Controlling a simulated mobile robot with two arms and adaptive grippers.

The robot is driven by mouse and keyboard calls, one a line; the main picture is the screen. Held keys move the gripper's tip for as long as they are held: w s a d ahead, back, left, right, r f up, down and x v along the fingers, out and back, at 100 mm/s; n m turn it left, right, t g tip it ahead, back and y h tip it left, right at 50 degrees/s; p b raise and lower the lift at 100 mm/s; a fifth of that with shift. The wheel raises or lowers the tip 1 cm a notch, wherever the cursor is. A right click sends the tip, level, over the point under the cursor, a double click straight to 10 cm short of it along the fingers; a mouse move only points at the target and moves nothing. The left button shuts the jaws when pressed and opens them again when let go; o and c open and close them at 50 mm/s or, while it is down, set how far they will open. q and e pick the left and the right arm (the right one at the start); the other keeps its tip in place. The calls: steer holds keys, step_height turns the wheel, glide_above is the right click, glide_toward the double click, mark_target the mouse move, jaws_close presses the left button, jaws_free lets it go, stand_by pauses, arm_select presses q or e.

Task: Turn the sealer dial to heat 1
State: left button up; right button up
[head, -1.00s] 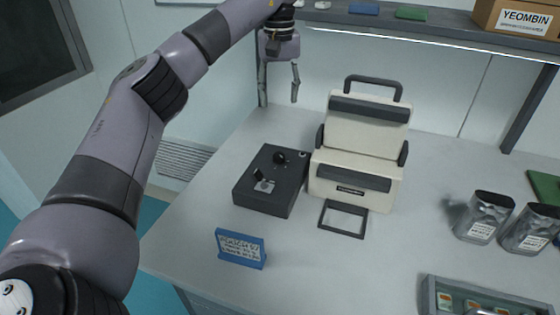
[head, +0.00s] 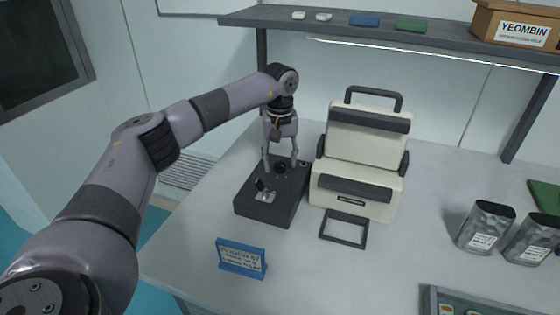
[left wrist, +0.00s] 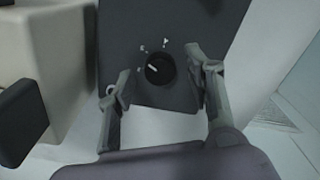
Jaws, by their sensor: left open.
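The sealer's dark control box (head: 264,211) stands on the table, left of the cream sealer (head: 366,150). A round black dial (head: 281,168) sits on the box's top toward the back, and a black switch on a pale plate (head: 264,190) is nearer the front. In the left wrist view the dial (left wrist: 159,69) has a white pointer line and small marks around it, too small to read. My left gripper (head: 280,164) points down over the dial. Its open fingers (left wrist: 160,88) are on either side of the dial, apart from it. My right gripper is not seen.
A blue sign (head: 241,258) stands in front of the box. A dark square frame (head: 344,229) lies before the sealer. Silver pouches (head: 485,227) and a tray (head: 430,300) are at right. A shelf (head: 440,44) with a cardboard box (head: 517,24) runs above.

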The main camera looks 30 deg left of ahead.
arm_select(q)
steer(key=shift+f, duration=0.55)
jaws_close()
